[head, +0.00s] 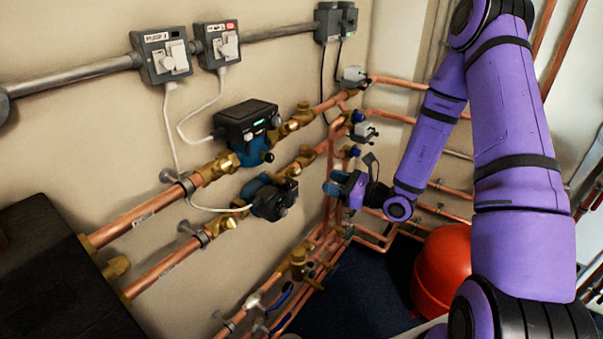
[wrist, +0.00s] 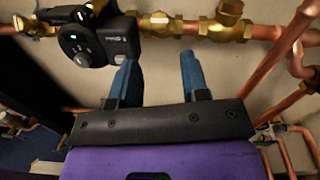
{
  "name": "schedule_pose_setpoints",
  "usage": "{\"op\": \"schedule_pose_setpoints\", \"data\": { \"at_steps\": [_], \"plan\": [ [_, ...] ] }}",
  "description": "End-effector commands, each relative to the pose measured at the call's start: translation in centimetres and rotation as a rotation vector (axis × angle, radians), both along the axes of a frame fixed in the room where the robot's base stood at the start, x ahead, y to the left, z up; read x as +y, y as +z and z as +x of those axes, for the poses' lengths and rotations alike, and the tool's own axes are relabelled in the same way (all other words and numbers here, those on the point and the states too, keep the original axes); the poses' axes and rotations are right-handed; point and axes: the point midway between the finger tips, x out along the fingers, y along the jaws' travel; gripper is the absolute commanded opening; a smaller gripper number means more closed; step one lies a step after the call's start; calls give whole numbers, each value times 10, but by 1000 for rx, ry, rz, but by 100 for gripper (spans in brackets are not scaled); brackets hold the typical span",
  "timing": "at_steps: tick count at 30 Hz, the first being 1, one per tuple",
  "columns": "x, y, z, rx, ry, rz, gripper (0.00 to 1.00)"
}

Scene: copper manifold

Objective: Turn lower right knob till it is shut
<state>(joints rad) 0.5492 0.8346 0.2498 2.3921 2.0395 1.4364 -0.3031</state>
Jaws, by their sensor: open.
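The lower pump (head: 268,197) is blue and black and sits on the lower copper pipe run. To its right is a brass valve (head: 303,160), the lower right one; its knob cannot be made out clearly. In the wrist view, a brass valve (wrist: 229,20) is at the upper right, right of the black pump head (wrist: 92,42). The fingers appear apart from the valve.
An upper pump (head: 246,130) and brass valve (head: 301,116) are above. Copper pipes (head: 332,165) run vertically near my gripper. A red vessel (head: 440,265) stands at the lower right. A dark box (head: 45,260) is at the left.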

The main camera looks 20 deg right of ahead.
Motion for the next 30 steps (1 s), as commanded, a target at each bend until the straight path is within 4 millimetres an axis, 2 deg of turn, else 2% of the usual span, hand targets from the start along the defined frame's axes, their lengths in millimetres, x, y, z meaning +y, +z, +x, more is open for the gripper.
{"op": "schedule_pose_setpoints", "data": {
  "at_steps": [18, 30],
  "plan": [
    [63, 1, 68, -1, 5, -1, 42],
    [71, 1, 76, 0, 3, -1, 42]
  ]
}}
